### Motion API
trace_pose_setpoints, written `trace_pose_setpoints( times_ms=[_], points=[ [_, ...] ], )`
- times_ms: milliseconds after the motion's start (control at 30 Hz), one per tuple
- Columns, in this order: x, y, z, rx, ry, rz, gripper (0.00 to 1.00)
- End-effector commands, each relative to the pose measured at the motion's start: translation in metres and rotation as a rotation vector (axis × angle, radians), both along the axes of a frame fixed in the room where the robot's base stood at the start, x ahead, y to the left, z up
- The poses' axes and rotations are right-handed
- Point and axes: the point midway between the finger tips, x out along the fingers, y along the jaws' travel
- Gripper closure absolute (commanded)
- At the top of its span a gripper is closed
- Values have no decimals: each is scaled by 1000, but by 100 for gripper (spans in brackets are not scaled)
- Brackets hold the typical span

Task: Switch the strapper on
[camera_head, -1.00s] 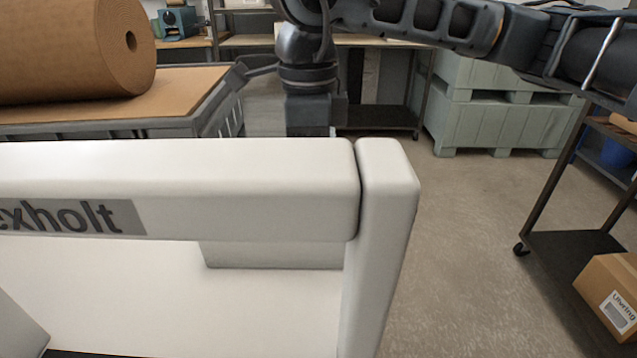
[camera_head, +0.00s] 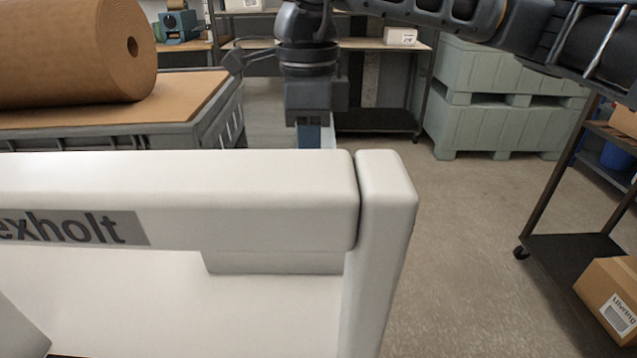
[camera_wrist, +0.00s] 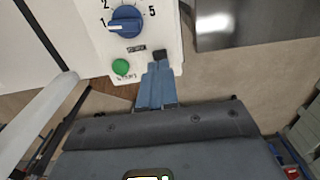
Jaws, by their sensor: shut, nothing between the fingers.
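The strapper is the white machine (camera_head: 170,190) with dark lettering across the front of the head view. Its white control panel in the wrist view (camera_wrist: 165,20) carries a blue dial (camera_wrist: 125,20) with numbers, a green round button (camera_wrist: 120,67) and a small dark label. A small black block (camera_wrist: 160,52), which looks like a switch, is at the panel's lower edge. My gripper (camera_wrist: 157,68) has its blue fingers shut and empty, with the tips right at this block; I cannot tell if they touch. In the head view my gripper (camera_head: 316,134) points down behind the machine's top bar, which hides the fingertips.
A large brown paper roll (camera_head: 70,50) lies on a grey crate at left. Pale green crates (camera_head: 500,100) stand at the back. A dark shelf cart (camera_head: 570,255) with a cardboard box (camera_head: 612,290) is at right. The floor between is clear.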

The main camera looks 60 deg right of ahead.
Motion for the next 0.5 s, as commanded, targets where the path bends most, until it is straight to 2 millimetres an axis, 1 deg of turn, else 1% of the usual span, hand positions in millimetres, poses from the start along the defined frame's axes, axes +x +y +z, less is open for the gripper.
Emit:
trace_pose_setpoints(
  times_ms=[33,200,500],
  points=[
    [0,0,5,-1,-1,0,100],
    [0,0,18,0,-1,0,100],
    [0,0,36,1,-1,0,100]
  ],
)
